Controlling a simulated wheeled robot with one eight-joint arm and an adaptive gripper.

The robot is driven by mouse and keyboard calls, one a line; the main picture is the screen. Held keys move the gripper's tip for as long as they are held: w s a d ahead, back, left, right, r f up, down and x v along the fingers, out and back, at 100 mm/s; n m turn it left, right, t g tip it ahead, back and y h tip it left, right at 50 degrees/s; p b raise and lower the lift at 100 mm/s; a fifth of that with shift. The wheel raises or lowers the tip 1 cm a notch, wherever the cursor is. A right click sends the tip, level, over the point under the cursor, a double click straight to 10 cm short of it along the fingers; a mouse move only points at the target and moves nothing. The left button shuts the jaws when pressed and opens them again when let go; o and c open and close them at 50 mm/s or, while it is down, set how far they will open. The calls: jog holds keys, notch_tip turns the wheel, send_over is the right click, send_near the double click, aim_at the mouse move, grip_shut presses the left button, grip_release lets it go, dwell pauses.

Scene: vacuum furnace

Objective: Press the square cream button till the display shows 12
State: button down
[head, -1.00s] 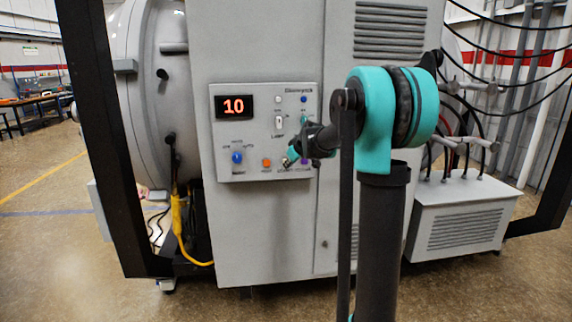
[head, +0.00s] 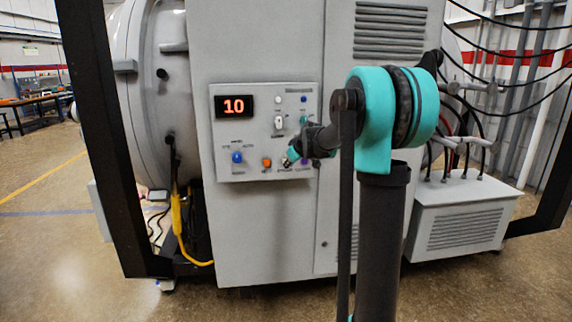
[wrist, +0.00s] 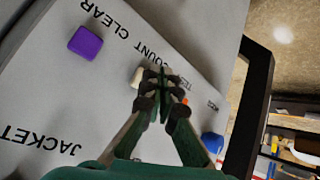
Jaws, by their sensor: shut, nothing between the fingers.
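The display (head: 234,106) on the panel reads 10 in orange digits. The square cream button (wrist: 136,77) shows in the wrist view, partly covered by my gripper's fingers; in the head view it is hidden behind my gripper. My gripper (wrist: 162,72) is shut and empty, its tips at the panel just right of the cream button in the wrist view. I cannot tell whether the tips touch it.
A purple square button (wrist: 85,42) lies left of the cream one. An orange button (head: 267,163) and a blue knob (head: 237,157) sit on the panel's lower left. A white lamp switch (head: 278,123) is above. A yellow cable (head: 177,225) hangs left of the cabinet.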

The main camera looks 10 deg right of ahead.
jog(key=shift+w, duration=0.15)
jog(key=shift+w, duration=0.25)
jog(key=shift+w, duration=0.5)
dwell(0.8)
jog(key=shift+s, duration=0.95)
jog(key=s, duration=0.5)
dwell(0.4)
dwell(0.5)
